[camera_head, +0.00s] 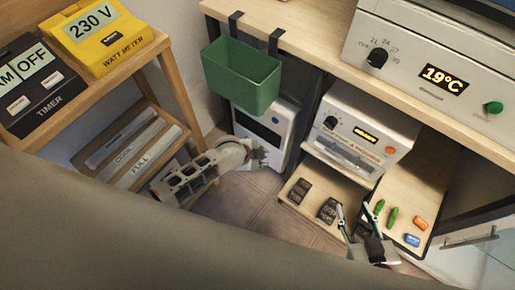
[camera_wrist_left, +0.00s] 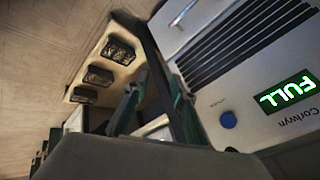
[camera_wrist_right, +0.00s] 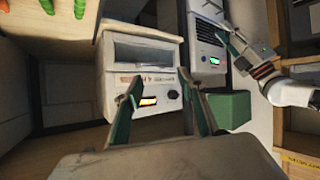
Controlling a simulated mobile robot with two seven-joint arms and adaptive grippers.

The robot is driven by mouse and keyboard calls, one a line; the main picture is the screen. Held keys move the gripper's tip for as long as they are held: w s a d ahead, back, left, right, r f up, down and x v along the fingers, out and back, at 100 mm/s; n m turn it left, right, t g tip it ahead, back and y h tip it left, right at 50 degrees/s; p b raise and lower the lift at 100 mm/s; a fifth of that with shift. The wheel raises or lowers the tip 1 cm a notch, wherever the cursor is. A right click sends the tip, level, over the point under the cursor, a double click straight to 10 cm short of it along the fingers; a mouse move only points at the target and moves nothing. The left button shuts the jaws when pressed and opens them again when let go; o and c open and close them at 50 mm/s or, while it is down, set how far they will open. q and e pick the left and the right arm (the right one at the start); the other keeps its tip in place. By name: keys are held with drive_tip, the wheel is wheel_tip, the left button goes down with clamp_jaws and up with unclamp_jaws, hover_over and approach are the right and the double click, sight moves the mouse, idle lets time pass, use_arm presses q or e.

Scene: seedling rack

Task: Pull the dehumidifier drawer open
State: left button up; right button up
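The dehumidifier is a white cabinet (camera_head: 284,117) standing on the floor beneath the green bin. In the left wrist view its front (camera_wrist_left: 238,88) appears upside down, with a dark grille, a blue button and a green FULL display. The right wrist view also shows the dehumidifier (camera_wrist_right: 203,70). My right gripper (camera_head: 357,210) is open and empty, above the low shelves; its fingers also show apart (camera_wrist_right: 160,82).
A green bin (camera_head: 240,73) hangs above the dehumidifier. A white appliance (camera_head: 345,120) with an orange display stands to its right. Low boards (camera_head: 312,210) hold dark trays and small tools. A wooden rack (camera_head: 175,85) stands at left; the floor (camera_head: 240,200) between is open.

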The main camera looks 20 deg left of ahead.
wheel_tip(320, 180, down, 5)
drive_tip(key=s+b, duration=0.1)
drive_tip(key=b, duration=0.5)
use_arm(q)
drive_tip(key=w+a+f+m+g+y+b, duration=0.1)
drive_tip(key=w+a+f+m, duration=0.1)
drive_tip(key=f, duration=0.3)
drive_tip(key=w+a+f+m+g+b, duration=0.1)
drive_tip(key=w+a+f+m, duration=0.1)
drive_tip(key=w+f, duration=0.3)
drive_tip(key=w+a+f+m+g+y+b, duration=0.1)
drive_tip(key=w+a+f+m+b, duration=0.1)
drive_tip(key=w+f, duration=0.2)
drive_tip(key=shift+a+f+g+y, duration=0.2)
drive_tip(key=shift+f+g+y, duration=0.1)
drive_tip(key=shift+f, duration=0.95)
use_arm(e)
drive_tip(key=shift+m+y, duration=0.5)
drive_tip(key=shift+m, duration=0.2)
drive_tip(key=a+r, duration=0.1)
drive_tip(key=w+a+r, duration=0.1)
drive_tip(key=a, duration=0.2)
drive_tip(key=shift+w+a+r, duration=0.15)
drive_tip(key=shift+w+r, duration=0.05)
drive_tip(key=shift+r, duration=0.2)
use_arm(q)
clamp_jaws()
